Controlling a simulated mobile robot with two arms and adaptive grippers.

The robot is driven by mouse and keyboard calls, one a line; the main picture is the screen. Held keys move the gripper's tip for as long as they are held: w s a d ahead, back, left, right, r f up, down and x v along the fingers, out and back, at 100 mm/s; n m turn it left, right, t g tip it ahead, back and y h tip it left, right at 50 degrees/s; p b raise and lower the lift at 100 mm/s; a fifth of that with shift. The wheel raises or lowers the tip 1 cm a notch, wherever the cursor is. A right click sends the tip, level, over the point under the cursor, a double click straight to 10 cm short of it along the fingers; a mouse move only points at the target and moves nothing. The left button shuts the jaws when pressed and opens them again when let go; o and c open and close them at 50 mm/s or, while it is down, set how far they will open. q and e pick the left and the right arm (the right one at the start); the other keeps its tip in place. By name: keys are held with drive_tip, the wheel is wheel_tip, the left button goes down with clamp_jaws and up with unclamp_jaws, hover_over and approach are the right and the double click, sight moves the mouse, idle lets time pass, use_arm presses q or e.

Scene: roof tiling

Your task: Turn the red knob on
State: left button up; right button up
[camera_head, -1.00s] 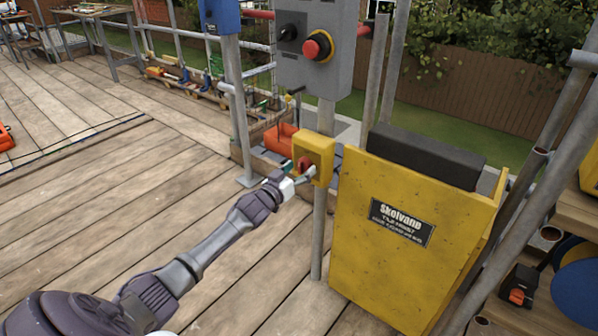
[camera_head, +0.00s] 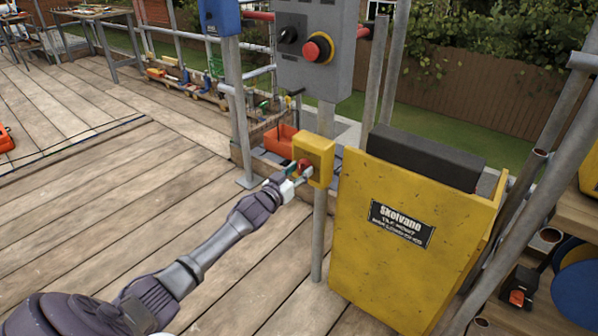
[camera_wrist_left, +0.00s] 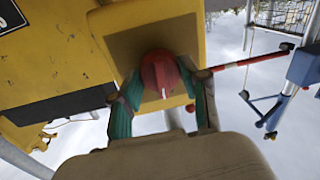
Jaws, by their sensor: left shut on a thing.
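The red knob (camera_wrist_left: 160,74) sits on the front of a yellow box (camera_head: 318,158) fixed to a grey post. In the head view the knob (camera_head: 304,168) is mostly hidden by my gripper. My left gripper (camera_head: 297,173) reaches it from the left and is shut on the knob. In the left wrist view the green-padded fingers of the gripper (camera_wrist_left: 163,100) stand on both sides of the knob. A pale mark shows on the knob's face. My right gripper is not in view.
A grey control panel (camera_head: 342,80) with a black switch (camera_head: 288,34) and a red button (camera_head: 317,48) is above the yellow box. A large yellow hoist bin (camera_head: 375,265) stands close on the right. An orange crate (camera_head: 280,139) is behind.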

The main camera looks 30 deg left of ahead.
use_arm(q)
drive_tip(key=m, duration=0.6)
drive_tip(key=shift+f+t, duration=0.15)
drive_tip(key=shift+t, duration=0.15)
drive_tip(key=shift+m, duration=1)
drive_tip(key=shift+m+h+b, duration=0.3)
drive_tip(key=shift+m+b, duration=0.1)
drive_tip(key=shift+m, duration=1.6)
drive_tip(key=m+b, duration=0.1)
drive_tip(key=m, duration=0.3)
drive_tip(key=shift+a+h+b, duration=0.1)
drive_tip(key=shift+h+b, duration=0.2)
drive_tip(key=shift+h, duration=0.1)
drive_tip(key=shift+m, duration=0.9)
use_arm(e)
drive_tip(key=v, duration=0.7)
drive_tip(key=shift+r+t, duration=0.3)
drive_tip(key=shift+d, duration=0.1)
